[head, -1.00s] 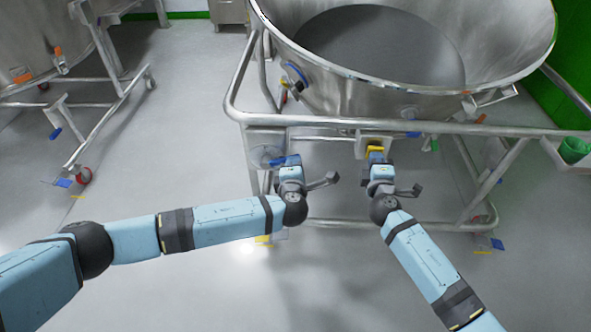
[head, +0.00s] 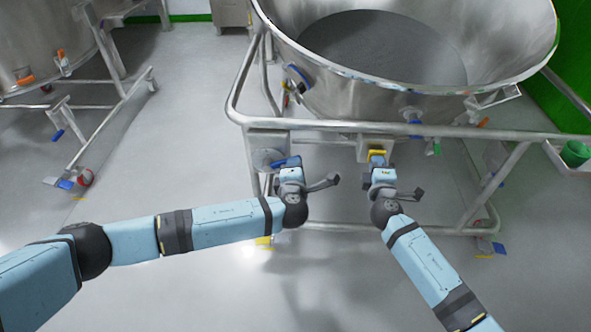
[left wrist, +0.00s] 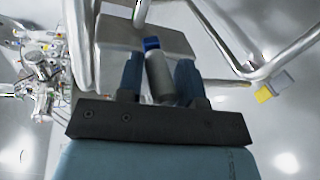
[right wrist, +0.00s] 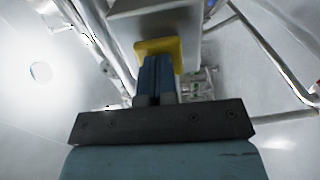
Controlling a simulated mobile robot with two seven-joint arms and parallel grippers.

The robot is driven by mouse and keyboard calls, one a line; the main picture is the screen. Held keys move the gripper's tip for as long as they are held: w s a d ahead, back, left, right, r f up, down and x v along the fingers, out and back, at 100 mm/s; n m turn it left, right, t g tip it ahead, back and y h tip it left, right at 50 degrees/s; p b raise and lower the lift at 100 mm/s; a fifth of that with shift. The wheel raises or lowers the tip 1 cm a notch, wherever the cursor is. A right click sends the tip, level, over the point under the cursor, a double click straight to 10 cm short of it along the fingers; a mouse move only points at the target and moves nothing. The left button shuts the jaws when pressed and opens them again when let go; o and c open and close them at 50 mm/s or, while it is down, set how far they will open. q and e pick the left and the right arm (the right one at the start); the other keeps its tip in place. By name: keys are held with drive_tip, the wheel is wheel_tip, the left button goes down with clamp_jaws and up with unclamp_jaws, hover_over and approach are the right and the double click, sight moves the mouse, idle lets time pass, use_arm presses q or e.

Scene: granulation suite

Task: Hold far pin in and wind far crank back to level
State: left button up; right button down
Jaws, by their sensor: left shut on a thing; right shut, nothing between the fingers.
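The crank, a grey disc (head: 266,158) with a blue-ended handle, sits on the left of the stand's front rail. My left gripper (head: 288,166) is shut on the crank handle; the grey, blue-capped grip (left wrist: 158,72) lies between its fingers in the left wrist view. To the right, a yellow part (head: 376,152), seemingly the pin's surround, sits under a grey block on the rail. My right gripper (head: 378,162) is shut and empty, its fingertips at the yellow part. In the right wrist view they overlap the yellow plate (right wrist: 160,47) and hide its middle; I cannot tell if they touch.
A large steel bowl (head: 350,95) with grey contents hangs in the tubular stand (head: 460,130) just beyond my grippers. Another steel vessel (head: 40,40) on a wheeled frame stands at the left. A green cup (head: 575,153) is at the right. The floor between is clear.

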use_arm(q)
drive_tip(key=shift+a+r, duration=0.1)
drive_tip(key=shift+a, duration=0.05)
use_arm(e)
drive_tip(key=shift+w+d, duration=0.1)
use_arm(q)
drive_tip(key=shift+r, duration=0.1)
drive_tip(key=shift+a+r, duration=0.45)
drive_tip(key=shift+r, duration=0.3)
idle(0.8)
drive_tip(key=shift+a+r, duration=0.5)
drive_tip(key=shift+r, duration=0.15)
use_arm(e)
drive_tip(key=shift+r, duration=0.1)
idle(0.6)
use_arm(q)
drive_tip(key=shift+a+r, duration=0.55)
drive_tip(key=shift+a, duration=0.25)
idle(0.4)
idle(1.0)
drive_tip(key=shift+d+f, duration=0.1)
use_arm(e)
drive_tip(key=s, duration=0.8)
idle(0.3)
